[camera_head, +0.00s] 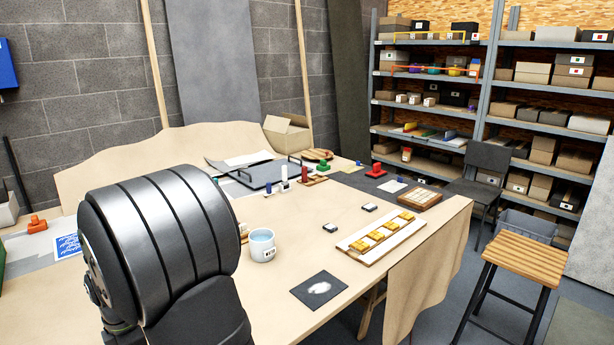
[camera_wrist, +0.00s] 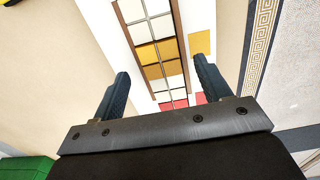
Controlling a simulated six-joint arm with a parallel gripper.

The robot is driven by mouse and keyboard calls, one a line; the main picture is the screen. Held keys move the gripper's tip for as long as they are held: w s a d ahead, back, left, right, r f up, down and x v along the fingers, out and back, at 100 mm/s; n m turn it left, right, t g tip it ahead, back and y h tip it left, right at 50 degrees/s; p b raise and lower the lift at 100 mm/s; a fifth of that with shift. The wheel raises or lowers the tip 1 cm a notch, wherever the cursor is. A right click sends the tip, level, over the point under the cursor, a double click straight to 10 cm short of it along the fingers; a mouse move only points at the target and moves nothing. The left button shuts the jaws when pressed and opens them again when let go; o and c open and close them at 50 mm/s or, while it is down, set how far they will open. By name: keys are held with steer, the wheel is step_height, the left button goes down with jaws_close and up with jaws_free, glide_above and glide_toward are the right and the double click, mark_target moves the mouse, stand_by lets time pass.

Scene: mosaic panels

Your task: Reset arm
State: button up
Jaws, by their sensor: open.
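My gripper (camera_wrist: 161,66) shows in the wrist view with its two dark blue fingers spread apart and nothing between them. Behind the fingers is a brown-framed strip of square tiles (camera_wrist: 152,30), with white, yellow and red tiles in it. A yellow tile (camera_wrist: 200,42) lies on the white surface to the right of the strip. The fingers appear apart from the tiles. In the head view, my dark arm link fills the lower left and my gripper does not show. A white panel with yellow pieces (camera_head: 382,237) lies near the table's right edge.
A white cup (camera_head: 262,246) and a dark card with a white patch (camera_head: 319,289) stand near the table's front. Two small blocks (camera_head: 329,227) lie near the panel. A wooden tile tray (camera_head: 420,197) sits at the right corner. A stool (camera_head: 518,256) stands off the table.

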step_height(320, 180, up, 6)
steer(key=shift+f, duration=0.25)
steer(key=shift+w+r+m, duration=0.1)
steer(key=shift+w+m, duration=0.05)
steer(key=shift+m, duration=0.15)
steer(key=shift+w+m, duration=0.75)
steer(key=shift+m, duration=0.25)
steer(key=shift+o, duration=0.4)
